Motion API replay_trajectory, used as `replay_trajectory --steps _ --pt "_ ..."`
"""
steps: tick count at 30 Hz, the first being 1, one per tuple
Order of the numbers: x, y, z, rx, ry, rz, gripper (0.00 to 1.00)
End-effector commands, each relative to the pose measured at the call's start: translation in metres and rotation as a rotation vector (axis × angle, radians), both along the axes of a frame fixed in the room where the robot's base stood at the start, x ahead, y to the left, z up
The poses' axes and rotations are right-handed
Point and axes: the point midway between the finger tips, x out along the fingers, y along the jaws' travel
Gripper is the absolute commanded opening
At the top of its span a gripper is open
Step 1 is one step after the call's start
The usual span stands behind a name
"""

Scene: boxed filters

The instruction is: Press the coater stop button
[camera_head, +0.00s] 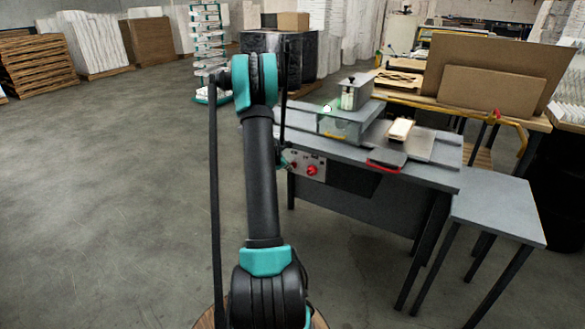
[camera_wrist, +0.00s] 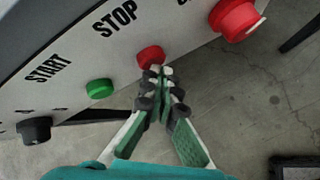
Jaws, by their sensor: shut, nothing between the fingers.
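The red stop button (camera_wrist: 149,56) sits on the pale control panel (camera_wrist: 75,70) under the printed word STOP in the wrist view. My gripper (camera_wrist: 161,72) is shut and empty, its fingertips at the lower right edge of that button and overlapping it slightly in the picture. I cannot tell whether they touch it. In the head view the coater's panel (camera_head: 318,179) is on the front left of the grey machine table (camera_head: 440,147). My gripper there is small, beside the panel's left end and partly hidden by my arm.
A green start button (camera_wrist: 99,88) and a black knob (camera_wrist: 35,130) lie left of the stop button. A larger red knob (camera_wrist: 234,17) is to its right, also seen in the head view (camera_head: 312,170). Open floor (camera_head: 110,200) lies left of the table.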

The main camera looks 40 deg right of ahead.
Motion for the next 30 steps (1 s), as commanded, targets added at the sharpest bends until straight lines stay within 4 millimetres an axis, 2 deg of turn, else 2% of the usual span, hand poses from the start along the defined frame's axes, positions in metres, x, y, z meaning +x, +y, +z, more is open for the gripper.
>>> replay_trajectory --steps 20,30 --pt "0.001 -0.004 0.000 -0.001 0.000 0.000 0.00" --pt "-0.004 0.009 0.000 0.000 0.000 0.000 0.00"
